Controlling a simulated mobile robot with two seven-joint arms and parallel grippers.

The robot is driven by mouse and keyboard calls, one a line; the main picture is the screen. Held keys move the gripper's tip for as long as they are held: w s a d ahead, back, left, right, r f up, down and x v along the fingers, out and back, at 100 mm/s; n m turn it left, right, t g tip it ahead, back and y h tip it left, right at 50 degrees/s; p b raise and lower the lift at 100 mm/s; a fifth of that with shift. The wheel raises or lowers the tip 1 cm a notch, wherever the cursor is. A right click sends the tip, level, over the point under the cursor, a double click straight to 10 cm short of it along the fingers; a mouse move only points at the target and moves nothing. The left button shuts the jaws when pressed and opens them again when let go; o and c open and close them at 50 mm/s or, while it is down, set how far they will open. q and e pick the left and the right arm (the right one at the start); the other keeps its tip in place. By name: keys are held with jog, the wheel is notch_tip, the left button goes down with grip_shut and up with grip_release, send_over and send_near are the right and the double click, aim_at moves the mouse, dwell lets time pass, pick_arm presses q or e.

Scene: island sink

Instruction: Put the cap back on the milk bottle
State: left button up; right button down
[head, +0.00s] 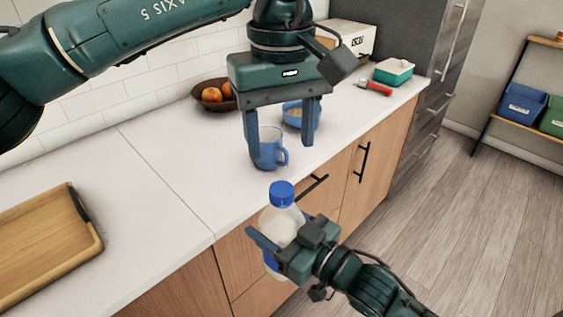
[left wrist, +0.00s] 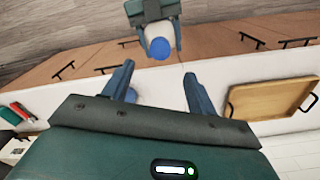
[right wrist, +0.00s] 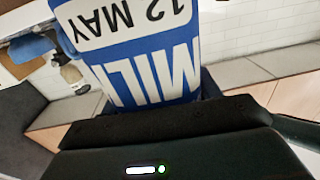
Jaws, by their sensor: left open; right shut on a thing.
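The milk bottle (head: 281,225) is held in front of the counter edge by my right gripper (head: 268,250), which is shut on its body. A blue cap (head: 281,193) sits on top of the bottle; whether it is fully seated I cannot tell. In the left wrist view the cap (left wrist: 160,48) shows from above. In the right wrist view the bottle's blue and white label (right wrist: 140,55) fills the upper middle. My left gripper (head: 280,142) is open and empty, above and behind the bottle, apart from it. Its fingers (left wrist: 158,85) point toward the bottle in the left wrist view.
A blue mug (head: 268,150) and a blue bowl (head: 300,117) stand on the counter behind the left fingers. A fruit bowl (head: 212,95) is by the wall. A wooden tray (head: 95,248) lies at left. The counter between (head: 165,175) is clear.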

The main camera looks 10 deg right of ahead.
pick_arm(q)
jog(key=shift+r, duration=1.7)
jog(key=shift+f, duration=0.1)
